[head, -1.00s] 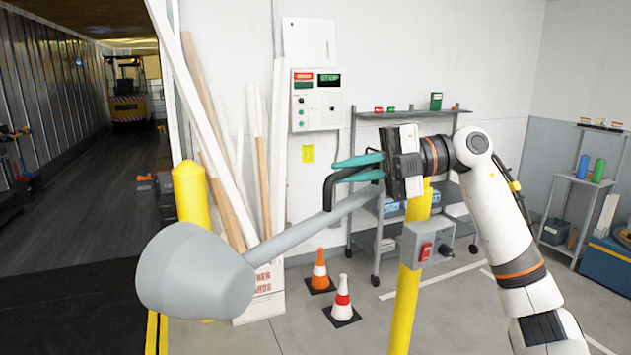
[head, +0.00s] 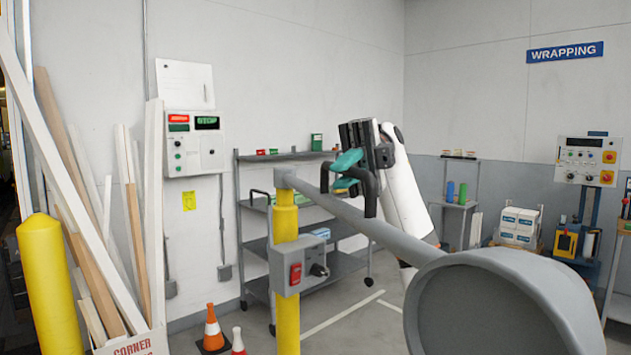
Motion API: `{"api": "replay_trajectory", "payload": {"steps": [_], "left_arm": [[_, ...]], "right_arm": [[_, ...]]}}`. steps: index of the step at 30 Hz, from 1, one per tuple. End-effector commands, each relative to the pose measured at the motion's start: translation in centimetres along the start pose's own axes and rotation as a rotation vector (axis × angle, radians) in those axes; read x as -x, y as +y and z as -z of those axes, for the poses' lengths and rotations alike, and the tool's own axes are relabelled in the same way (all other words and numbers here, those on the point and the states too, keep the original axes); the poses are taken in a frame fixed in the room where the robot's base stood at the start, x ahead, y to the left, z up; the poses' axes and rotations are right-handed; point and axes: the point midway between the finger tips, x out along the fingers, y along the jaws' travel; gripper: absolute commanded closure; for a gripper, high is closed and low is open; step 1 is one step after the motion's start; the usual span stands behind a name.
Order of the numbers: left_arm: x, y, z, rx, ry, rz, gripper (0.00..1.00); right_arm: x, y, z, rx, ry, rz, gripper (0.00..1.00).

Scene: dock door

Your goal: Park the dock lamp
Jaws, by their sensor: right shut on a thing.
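The dock lamp has a big grey cone-shaped head (head: 478,290) at the lower right, close to me, its open rim facing down toward me. Its grey arm (head: 400,240) runs back up to the top of a yellow post (head: 286,225). A grey box with a red switch (head: 298,265) is fixed to the post. A bent black handle (head: 371,196) stands on the lamp arm. My right gripper (head: 347,174), with teal fingers, is shut on this handle; the fingers partly hide it. My left gripper is not in view.
Behind the post stands a grey shelf cart (head: 258,248). Two cones (head: 213,330) stand on the floor left of the post. A yellow bollard (head: 48,285) and leaning boards (head: 128,240) are at the left. A wrapping station with a control panel (head: 588,160) is at the right.

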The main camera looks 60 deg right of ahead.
Motion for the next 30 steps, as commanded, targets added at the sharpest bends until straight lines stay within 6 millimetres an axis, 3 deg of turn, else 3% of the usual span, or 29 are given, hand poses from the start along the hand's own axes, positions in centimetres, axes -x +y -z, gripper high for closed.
{"api": "replay_trajectory", "payload": {"steps": [15, 16, 19, 30], "left_arm": [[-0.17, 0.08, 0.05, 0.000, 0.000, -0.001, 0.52], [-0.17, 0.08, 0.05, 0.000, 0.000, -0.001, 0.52], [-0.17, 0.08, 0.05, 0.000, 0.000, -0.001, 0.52], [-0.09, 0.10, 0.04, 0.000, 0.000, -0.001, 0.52]], "right_arm": [[0.37, 0.20, -0.45, 0.000, -0.013, -0.005, 1.00], [0.37, 0.20, -0.45, 0.000, -0.013, -0.004, 0.83], [0.37, 0.18, -0.45, 0.000, -0.013, -0.004, 0.66], [0.35, 0.07, -0.42, 0.001, -0.012, -0.002, 0.66]]}}
